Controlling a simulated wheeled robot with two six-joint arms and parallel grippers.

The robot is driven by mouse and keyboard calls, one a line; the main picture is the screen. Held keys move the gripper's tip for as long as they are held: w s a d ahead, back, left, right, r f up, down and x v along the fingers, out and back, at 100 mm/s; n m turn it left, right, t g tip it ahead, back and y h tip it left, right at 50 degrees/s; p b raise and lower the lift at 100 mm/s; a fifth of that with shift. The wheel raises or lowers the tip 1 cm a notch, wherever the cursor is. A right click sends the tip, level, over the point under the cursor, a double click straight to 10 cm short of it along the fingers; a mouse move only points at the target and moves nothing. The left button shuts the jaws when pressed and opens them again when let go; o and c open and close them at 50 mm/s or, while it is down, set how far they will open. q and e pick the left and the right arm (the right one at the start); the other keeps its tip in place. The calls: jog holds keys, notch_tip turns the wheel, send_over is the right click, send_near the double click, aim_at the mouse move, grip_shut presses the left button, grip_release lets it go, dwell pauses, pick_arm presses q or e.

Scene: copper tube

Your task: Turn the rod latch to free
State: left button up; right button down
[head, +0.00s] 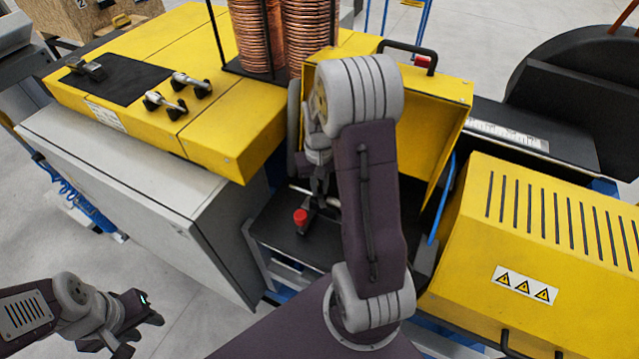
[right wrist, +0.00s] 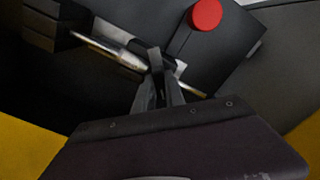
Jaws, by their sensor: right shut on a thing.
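The rod latch shows in the head view as a dark lever with a red knob (head: 300,216) above a black surface inside the open yellow housing. In the right wrist view, the red knob (right wrist: 206,14) is at the top, and a pale metal rod (right wrist: 112,47) runs diagonally past the fingers. My right gripper (head: 318,192) reaches down into the housing beside the knob. Its fingers (right wrist: 157,62) are shut on the latch; the exact contact is dark and partly hidden. My left gripper (head: 145,330) is open and empty at the lower left, away from the machine.
The yellow housing (head: 445,95) stands open around my right arm. Copper coils (head: 262,40) stand behind it. A yellow vented cover (head: 555,220) is at right, and a yellow-topped grey cabinet (head: 150,190) at left. The floor (head: 205,325) near my left gripper is clear.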

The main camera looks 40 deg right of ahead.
aim_at(319, 188)
jog(key=shift+m+p, duration=0.3)
jog(key=shift+m, duration=0.7)
jog(key=c, duration=1.4)
grip_release()
jog(key=shift+a, duration=0.1)
notch_tip(319, 188, up, 9)
jog(key=shift+r, duration=0.1)
